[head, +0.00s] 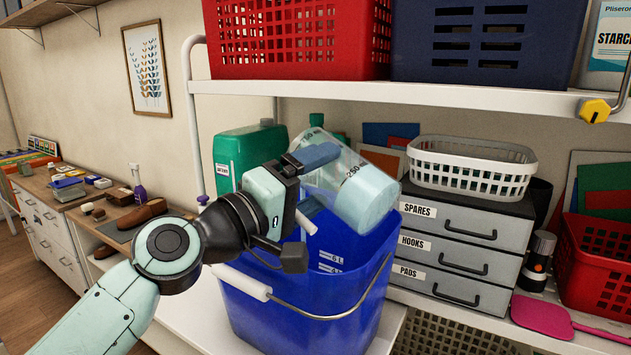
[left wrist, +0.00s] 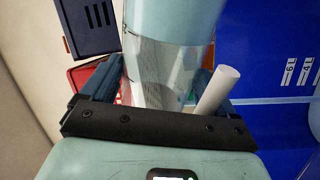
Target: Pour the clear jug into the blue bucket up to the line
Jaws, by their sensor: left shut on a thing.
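The clear jug (head: 342,165) is tilted far over above the blue bucket (head: 300,310), its mouth end low and to the right. Pale blue liquid (head: 366,203) fills that lower end; I see no clear falling stream. My left gripper (head: 308,165) is shut on the jug, which also shows between the fingers in the left wrist view (left wrist: 165,75). The bucket stands upright on a white surface, with white level marks (head: 330,262) on its inner wall, also in the left wrist view (left wrist: 298,72). Its liquid level is hidden. My right gripper is out of view.
A white shelf edge (head: 420,98) with red and navy baskets runs above the jug. Behind are a green bottle (head: 240,150) and grey drawers (head: 450,240) with a white basket (head: 470,165). The bucket's white handle grip (head: 243,282) hangs at the front.

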